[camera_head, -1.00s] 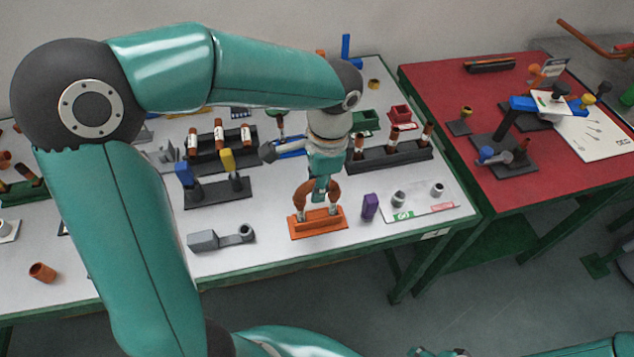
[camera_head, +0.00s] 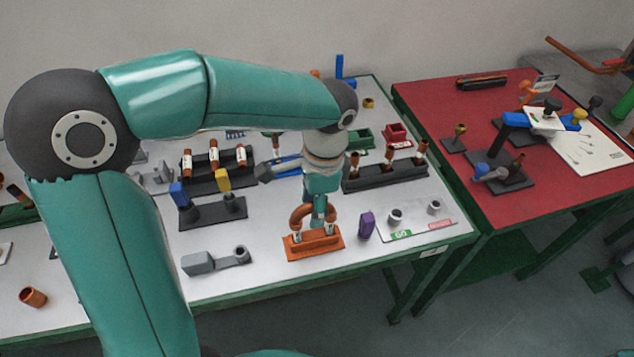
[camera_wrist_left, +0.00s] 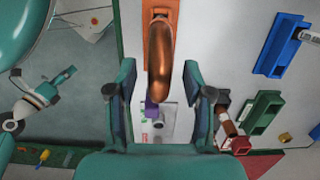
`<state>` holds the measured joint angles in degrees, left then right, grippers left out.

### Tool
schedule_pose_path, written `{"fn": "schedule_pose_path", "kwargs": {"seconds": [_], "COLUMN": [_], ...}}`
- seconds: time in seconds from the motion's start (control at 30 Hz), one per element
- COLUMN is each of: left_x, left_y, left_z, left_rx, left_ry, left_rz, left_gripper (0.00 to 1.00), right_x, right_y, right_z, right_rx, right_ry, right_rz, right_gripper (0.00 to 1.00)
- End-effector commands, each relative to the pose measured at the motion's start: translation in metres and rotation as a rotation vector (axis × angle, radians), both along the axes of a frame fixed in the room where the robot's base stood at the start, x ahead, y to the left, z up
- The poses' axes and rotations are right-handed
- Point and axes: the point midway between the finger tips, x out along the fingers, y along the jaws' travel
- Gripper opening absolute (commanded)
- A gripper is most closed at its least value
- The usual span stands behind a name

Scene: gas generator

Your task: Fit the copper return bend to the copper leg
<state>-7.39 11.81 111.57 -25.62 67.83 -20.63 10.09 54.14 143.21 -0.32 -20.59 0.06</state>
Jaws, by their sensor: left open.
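The copper return bend (camera_head: 299,214) is an upright arch standing in an orange holder (camera_head: 315,246) near the table's front edge. My left gripper (camera_head: 319,207) points down over the bend. In the left wrist view the left gripper (camera_wrist_left: 160,82) is open, one finger on each side of the bend (camera_wrist_left: 159,62); contact is not visible. I cannot tell which piece is the copper leg; a long copper pipe (camera_head: 580,53) shows at the far right. My right gripper (camera_wrist_left: 45,90) seems to show at the left of the wrist view, too small to read its jaws.
A purple block (camera_head: 366,226) and a grey-white plate (camera_head: 418,239) with two grey cups stand right of the holder. A grey clamp-like part (camera_head: 214,260) lies to its left. Racks with copper tubes (camera_head: 386,176) stand behind. A red table (camera_head: 440,105) adjoins at right.

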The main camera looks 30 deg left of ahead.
Motion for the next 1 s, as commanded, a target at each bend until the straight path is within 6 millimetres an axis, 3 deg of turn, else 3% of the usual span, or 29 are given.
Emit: {"fn": "schedule_pose_path", "kwargs": {"seconds": [0.53, 0.7, 1.0], "left_x": [0.01, 0.011, 0.01], "left_y": [-0.008, -0.009, -0.009], "left_z": [0.096, 0.108, 0.109], "left_rx": [-0.001, -0.002, -0.001], "left_ry": [-0.003, 0.0, 0.001], "left_rz": [-0.001, -0.002, -0.002], "left_gripper": [0.51, 0.51, 0.51], "right_x": [0.0, 0.0, 0.0], "right_y": [0.0, 0.0, 0.0], "right_z": [0.0, 0.0, -0.001], "right_rx": [0.0, 0.0, 0.0], "right_ry": [0.0, 0.0, 0.0], "right_rz": [0.0, 0.0, 0.0], "right_gripper": [0.6, 0.6, 0.6]}}
